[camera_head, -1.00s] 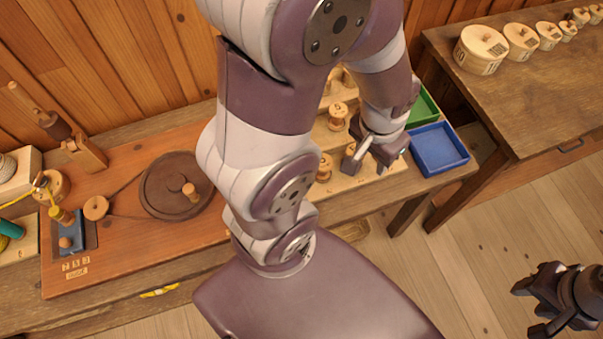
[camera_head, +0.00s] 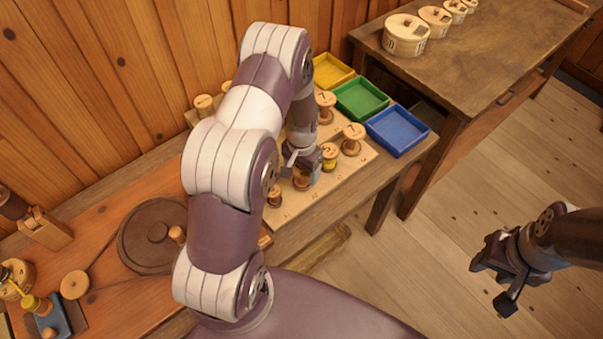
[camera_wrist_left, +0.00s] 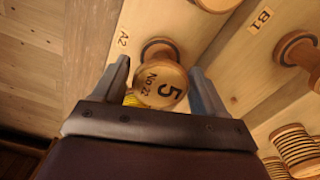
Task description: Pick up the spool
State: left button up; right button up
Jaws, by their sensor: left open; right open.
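In the left wrist view, a wooden spool (camera_wrist_left: 160,82) with a round pale top marked "5" and "No 22" stands between the fingers of my open left gripper (camera_wrist_left: 159,68). It stands on the pale board near the label A2. In the head view, my left gripper (camera_head: 303,163) is low over the spool board (camera_head: 300,205), directly above a brown spool (camera_head: 301,182) that it partly hides. A yellow-wound spool (camera_head: 329,160) stands just to its right. My right gripper (camera_head: 497,272) is open and empty, over the floor at the right.
Other spools (camera_head: 352,140) stand close by on the board. Yellow (camera_head: 331,71), green (camera_head: 360,98) and blue (camera_head: 397,130) trays lie along its right side. A winding wheel (camera_head: 150,235) is at the left. A second table (camera_head: 480,60) holds round wooden boxes.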

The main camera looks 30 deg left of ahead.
aim_at(302, 171)
pick_arm(q)
notch_tip(302, 171, down, 3)
jog(key=shift+w+f, duration=0.1)
jog(key=shift+f, duration=0.05)
jog(key=c, duration=0.8)
